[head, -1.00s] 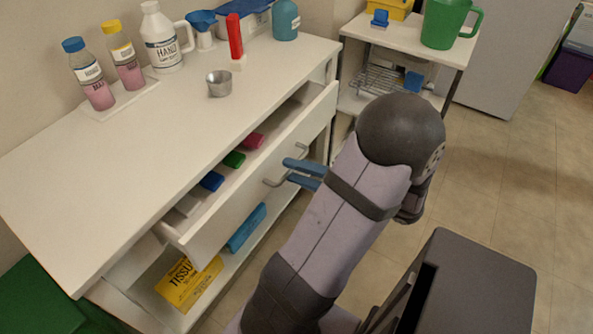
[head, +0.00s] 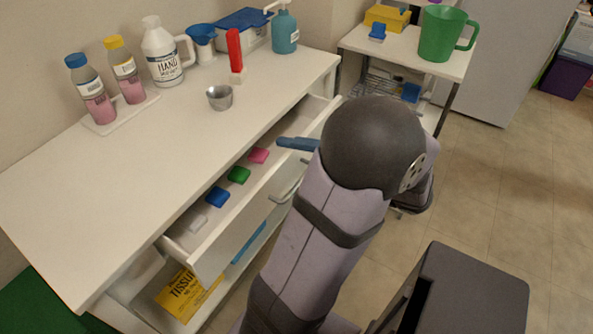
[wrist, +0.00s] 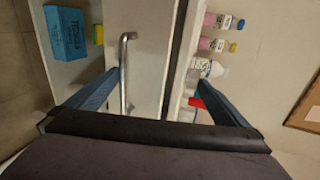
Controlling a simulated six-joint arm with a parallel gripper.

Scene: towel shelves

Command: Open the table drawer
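The white table drawer (head: 232,232) stands pulled out from under the tabletop, with small coloured blocks showing inside. Its metal bar handle (head: 285,193) is on the front face, partly hidden by my arm in the head view. In the wrist view, the handle (wrist: 125,75) lies between the spread fingers, close to the left one. My gripper (wrist: 157,72) is open and holds nothing. In the head view, one blue finger shows over the drawer's upper front edge; the other is hidden behind my arm.
On the tabletop (head: 110,190) stand several bottles, a metal cup (head: 220,97), a red item (head: 235,50) and a teal pump bottle (head: 285,28). A tissue pack (head: 185,295) lies on the shelf below. A side shelf with a green pitcher (head: 440,32) stands at the back right.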

